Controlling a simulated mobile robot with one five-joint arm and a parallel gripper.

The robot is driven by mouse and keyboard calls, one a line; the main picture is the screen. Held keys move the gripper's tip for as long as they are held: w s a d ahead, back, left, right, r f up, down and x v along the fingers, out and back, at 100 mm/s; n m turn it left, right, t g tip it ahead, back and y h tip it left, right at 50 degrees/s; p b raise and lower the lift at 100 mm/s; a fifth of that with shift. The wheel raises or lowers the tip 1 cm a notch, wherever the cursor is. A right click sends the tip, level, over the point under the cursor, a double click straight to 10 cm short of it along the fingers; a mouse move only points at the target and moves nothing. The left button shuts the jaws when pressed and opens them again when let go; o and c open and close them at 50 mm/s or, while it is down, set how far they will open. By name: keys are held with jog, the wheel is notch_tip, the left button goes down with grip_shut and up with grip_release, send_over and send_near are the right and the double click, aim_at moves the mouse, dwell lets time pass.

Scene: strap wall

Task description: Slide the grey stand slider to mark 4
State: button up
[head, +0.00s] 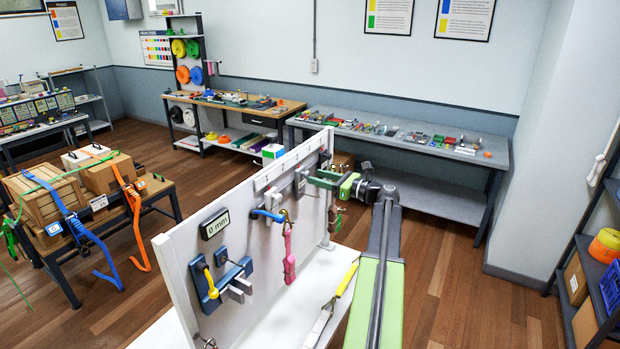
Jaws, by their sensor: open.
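The white strap wall (180,262) runs from the front left to the back right, with small faint marks along its upper edge. A grey block (300,181) sits high on the wall near its far end and looks like the stand slider. The mark numbers are too small to read, so its mark cannot be told. My gripper (319,181) is in front of the far end of the wall, just right of the grey block. Its green jaws are open, and contact with the block cannot be made out.
A display (215,223) reading 0 mm, a blue fitting with grey blocks (236,283), a blue hook (267,215) and a pink strap (289,254) are on the wall. A yellow-handled tool (346,280) is near my arm.

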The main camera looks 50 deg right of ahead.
aim_at(309, 174)
jog(key=shift+x, duration=1.55)
grip_shut()
